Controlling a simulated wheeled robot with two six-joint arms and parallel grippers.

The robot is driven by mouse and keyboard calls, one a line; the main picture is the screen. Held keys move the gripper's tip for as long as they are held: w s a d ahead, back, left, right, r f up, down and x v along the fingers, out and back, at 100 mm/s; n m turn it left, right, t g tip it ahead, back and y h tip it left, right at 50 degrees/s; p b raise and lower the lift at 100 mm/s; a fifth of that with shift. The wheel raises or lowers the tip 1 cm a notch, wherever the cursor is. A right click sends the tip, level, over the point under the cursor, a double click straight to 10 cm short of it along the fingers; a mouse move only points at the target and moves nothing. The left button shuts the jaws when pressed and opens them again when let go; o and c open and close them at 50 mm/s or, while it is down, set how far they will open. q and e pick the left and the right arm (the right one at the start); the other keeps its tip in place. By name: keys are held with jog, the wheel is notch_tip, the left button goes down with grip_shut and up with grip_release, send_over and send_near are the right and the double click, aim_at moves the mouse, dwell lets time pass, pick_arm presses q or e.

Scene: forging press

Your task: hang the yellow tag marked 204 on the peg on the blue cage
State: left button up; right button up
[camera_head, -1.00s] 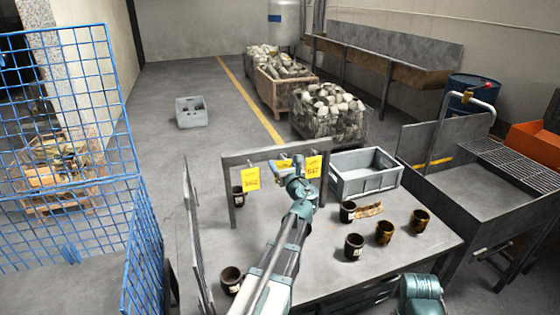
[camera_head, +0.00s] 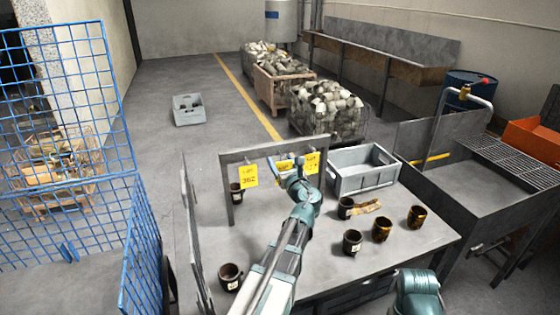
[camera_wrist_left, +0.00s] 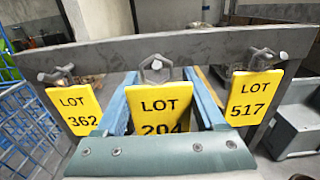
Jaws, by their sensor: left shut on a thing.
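The yellow tag marked LOT 204 (camera_wrist_left: 160,105) is upright between the blue fingers of my left gripper (camera_wrist_left: 165,100) in the left wrist view. The gripper is shut on it. A rack hook (camera_wrist_left: 156,68) is just above the tag; I cannot tell whether the tag still hangs on it. In the head view my left gripper (camera_head: 290,165) is at the rack's crossbar and mostly hides this tag. The blue cage (camera_head: 143,240) stands at the left. A small blue piece (camera_head: 68,252) shows low by it; I cannot tell whether it is the peg. My right gripper is out of view.
Tags 362 (camera_head: 249,176) and 517 (camera_wrist_left: 255,97) hang on either side on the grey rack (camera_head: 228,190). Dark cups, among them one at the front (camera_head: 352,242), and a grey crate (camera_head: 365,182) stand on the table.

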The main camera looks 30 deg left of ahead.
pick_arm(q)
jog(key=shift+s+d, duration=0.45)
jog(key=shift+d, duration=0.05)
jog(key=shift+s+d, duration=0.2)
jog(key=shift+d, duration=0.05)
dwell(0.3)
jog(key=s+d+f+b, duration=0.2)
jog(key=s+d, duration=0.2)
jog(key=shift+d, duration=0.25)
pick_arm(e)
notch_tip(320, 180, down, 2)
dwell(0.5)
